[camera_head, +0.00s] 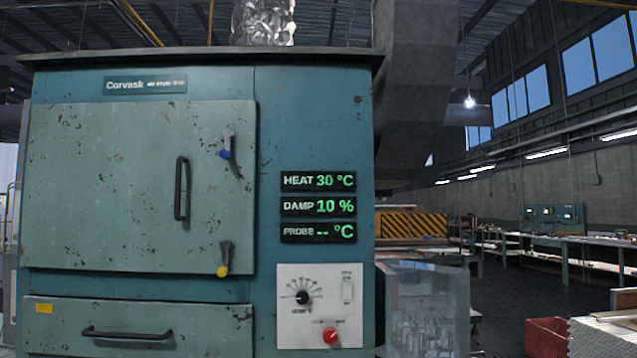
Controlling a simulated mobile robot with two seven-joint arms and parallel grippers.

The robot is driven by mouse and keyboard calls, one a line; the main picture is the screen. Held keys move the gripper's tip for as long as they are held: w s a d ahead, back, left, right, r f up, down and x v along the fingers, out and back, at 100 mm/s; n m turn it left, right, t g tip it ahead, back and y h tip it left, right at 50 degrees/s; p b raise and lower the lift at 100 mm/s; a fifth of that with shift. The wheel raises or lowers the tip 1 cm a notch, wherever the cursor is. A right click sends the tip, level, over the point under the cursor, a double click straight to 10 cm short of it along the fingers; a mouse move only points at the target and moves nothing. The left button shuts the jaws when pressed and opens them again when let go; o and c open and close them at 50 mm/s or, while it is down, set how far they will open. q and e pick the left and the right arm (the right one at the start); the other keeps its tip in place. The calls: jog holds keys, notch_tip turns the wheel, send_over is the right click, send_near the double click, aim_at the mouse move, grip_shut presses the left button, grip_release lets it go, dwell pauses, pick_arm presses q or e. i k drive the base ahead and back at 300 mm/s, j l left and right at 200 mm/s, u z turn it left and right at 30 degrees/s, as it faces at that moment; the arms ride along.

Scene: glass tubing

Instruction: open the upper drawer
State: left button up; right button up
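A worn teal oven cabinet (310,120) fills the left half of the head view. At its lower left, below the large door, is a drawer front (200,322) with a dark horizontal bar handle (127,333) and a small yellow label (44,308). It is the only drawer in view and looks flush with the cabinet, shut. The picture's bottom edge cuts off whatever lies below it. Neither of my grippers is in view.
The oven door (110,190) is shut, with a vertical handle (181,188) and two latches. A control panel (319,305) with a red knob sits right of the drawer. A clear bin (427,300) stands beside the cabinet; a red crate (546,337) is at lower right.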

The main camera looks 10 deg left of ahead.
aim_at(109, 328)
jog(key=u, duration=1.35)
